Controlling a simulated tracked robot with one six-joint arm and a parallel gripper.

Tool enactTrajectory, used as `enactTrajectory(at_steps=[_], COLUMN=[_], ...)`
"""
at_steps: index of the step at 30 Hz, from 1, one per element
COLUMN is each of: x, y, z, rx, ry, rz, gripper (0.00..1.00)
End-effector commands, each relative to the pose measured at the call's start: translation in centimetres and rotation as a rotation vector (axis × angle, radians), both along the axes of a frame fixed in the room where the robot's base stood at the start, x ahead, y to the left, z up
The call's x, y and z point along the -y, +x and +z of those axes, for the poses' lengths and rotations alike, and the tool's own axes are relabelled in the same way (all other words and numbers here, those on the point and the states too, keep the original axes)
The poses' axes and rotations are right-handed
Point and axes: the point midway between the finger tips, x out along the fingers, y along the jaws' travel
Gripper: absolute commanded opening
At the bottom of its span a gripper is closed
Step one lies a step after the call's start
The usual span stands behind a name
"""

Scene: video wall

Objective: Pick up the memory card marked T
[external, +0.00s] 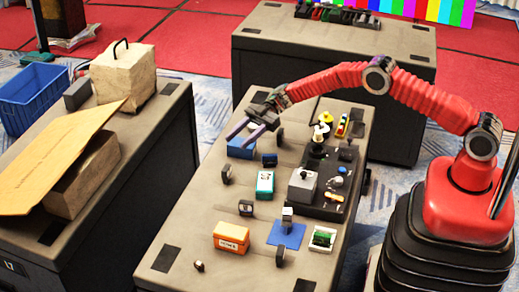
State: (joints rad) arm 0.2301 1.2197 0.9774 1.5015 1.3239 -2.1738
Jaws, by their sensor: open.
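I cannot make out a T mark on anything in the external view, so I cannot tell which item is the memory card. Several small dark pieces stand on the grey table, including one left of the teal box (227,174), one below that box (246,208) and one by the blue mat (280,257). My gripper (243,136) reaches in from the right on the red arm. It is open over the far left part of the table, close above a blue box (240,151). I see nothing held in its jaws.
A teal box (265,184), an orange box (231,238), a blue mat (287,235) and a dark tray (318,210) of small items crowd the table. A side table (150,165) with cardboard boxes stands left. The table's near left corner is mostly clear.

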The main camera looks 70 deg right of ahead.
Motion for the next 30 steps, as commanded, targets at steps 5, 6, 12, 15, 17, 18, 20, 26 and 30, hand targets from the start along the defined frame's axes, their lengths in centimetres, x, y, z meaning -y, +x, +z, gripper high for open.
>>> enactTrajectory(at_steps=[5, 6, 12, 15, 17, 18, 20, 26, 30], x=[0.0, 0.0, 0.0, 0.0, 0.0, 0.0, 0.0, 0.0, 0.0], y=[0.0, 0.0, 0.0, 0.0, 0.0, 0.0, 0.0, 0.0, 0.0], z=[-0.9, -1.3, -4.0, -5.1, -5.5, -5.7, -5.8, -5.8, -6.0], rx=[-0.002, -0.003, -0.004, -0.002, -0.002, -0.001, -0.001, -0.001, -0.002], ry=[0.0, 0.0, 0.001, 0.0, 0.0, -0.001, -0.001, -0.001, 0.0], rz=[0.0, 0.0, 0.0, 0.0, 0.0, 0.0, 0.0, 0.0, 0.0], gripper=[0.44, 0.44, 0.44, 0.44, 0.44, 0.44, 0.44, 0.44, 0.44])
